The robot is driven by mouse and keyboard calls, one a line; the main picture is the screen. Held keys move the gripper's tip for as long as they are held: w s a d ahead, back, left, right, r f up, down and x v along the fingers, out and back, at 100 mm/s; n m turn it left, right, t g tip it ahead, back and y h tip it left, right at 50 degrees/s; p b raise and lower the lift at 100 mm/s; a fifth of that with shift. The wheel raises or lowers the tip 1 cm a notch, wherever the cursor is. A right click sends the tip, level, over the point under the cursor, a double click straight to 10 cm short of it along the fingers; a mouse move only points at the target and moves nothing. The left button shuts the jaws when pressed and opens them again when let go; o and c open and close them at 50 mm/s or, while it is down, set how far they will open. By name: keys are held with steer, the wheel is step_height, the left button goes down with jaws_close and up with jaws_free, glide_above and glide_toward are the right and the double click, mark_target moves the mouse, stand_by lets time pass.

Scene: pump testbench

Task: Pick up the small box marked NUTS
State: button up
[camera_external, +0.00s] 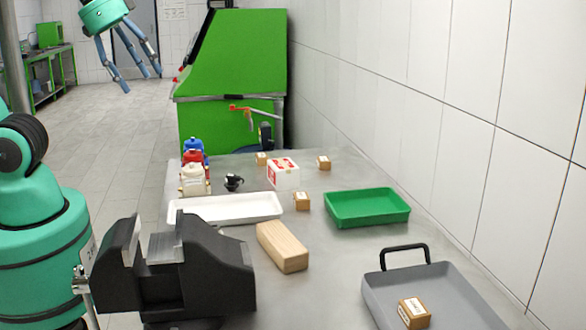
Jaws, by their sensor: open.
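Several small brown cardboard boxes with white labels are in view, and the print is too small to read, so I cannot tell which is marked NUTS. One box (302,201) stands mid-table between the white and green trays. A second box (262,159) and a third box (323,162) stand at the far end of the table. Another box (413,313) is in the grey tray (455,290) at the front right. My gripper (140,80) is at the upper left, fingers spread and empty, high up and well apart from all the boxes.
A black vise (190,275) and a wooden block (282,247) are on the near table. A white tray (225,208), green tray (367,208), red-white carton (283,173), bottles (193,165) and dark cup (233,182) stand behind. A tiled wall (450,110) borders the right.

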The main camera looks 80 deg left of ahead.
steer(key=w+a+g, duration=0.2)
steer(key=w+a, duration=0.5)
steer(key=w, duration=0.5)
steer(key=g, duration=0.3)
glide_above(262, 155)
step_height(262, 155, down, 22)
steer(key=shift+w+a+f+p, duration=0.1)
steer(key=shift+a+p, duration=0.05)
steer(key=shift+p, duration=0.3)
steer(key=shift+f+b, duration=0.65)
steer(key=shift+f, duration=3.6)
